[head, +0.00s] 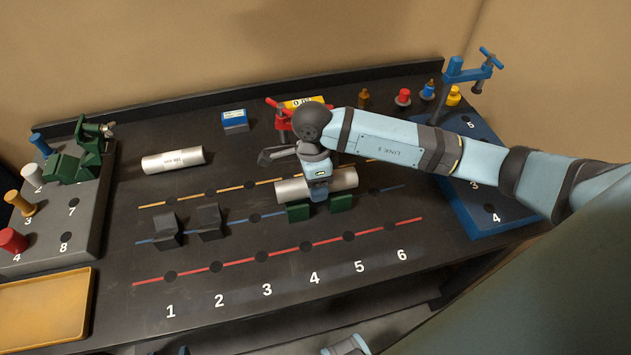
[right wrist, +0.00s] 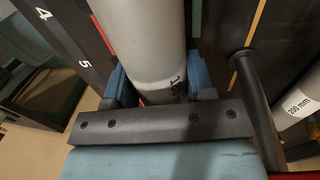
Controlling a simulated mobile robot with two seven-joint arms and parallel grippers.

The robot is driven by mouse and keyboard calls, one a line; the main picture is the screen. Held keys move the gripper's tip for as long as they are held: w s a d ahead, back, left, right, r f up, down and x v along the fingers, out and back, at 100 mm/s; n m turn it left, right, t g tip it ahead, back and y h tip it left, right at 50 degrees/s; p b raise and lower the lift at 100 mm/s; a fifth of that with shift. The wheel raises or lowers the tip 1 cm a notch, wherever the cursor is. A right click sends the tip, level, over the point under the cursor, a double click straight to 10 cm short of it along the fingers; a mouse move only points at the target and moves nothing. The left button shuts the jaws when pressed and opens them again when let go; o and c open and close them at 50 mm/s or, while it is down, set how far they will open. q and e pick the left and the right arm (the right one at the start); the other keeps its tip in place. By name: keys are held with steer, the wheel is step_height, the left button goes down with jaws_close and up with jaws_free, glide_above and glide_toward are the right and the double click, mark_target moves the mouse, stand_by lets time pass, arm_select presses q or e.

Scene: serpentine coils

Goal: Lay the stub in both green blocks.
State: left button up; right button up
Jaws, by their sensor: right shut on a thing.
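The stub is a silver-grey cylinder (head: 288,190) lying level, crosswise in the head view. It also fills the upper middle of the right wrist view (right wrist: 145,45). My right gripper (head: 318,191) points down and is shut around the stub's middle, with a finger on either side in the wrist view (right wrist: 158,88). Two green blocks, a left one (head: 299,212) and a right one (head: 341,203), stand on the blue line just below the stub in the head view. I cannot tell whether the stub touches them. My left gripper is not in view.
Two dark blocks (head: 166,232) (head: 210,222) stand left on the blue line. Another silver cylinder (head: 173,160) lies behind them. The red line's area (head: 262,257) in front is clear.

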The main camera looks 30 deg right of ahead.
steer(key=shift+f, duration=0.3)
steer(key=shift+f+b, duration=0.5)
steer(key=shift+b, duration=0.2)
steer(key=o, duration=1.3)
steer(key=shift+c, duration=0.2)
step_height(320, 180, up, 14)
steer(key=w+b, duration=0.1)
steer(key=w, duration=0.1)
steer(key=shift+d+f, duration=0.15)
steer(key=shift+d, duration=0.15)
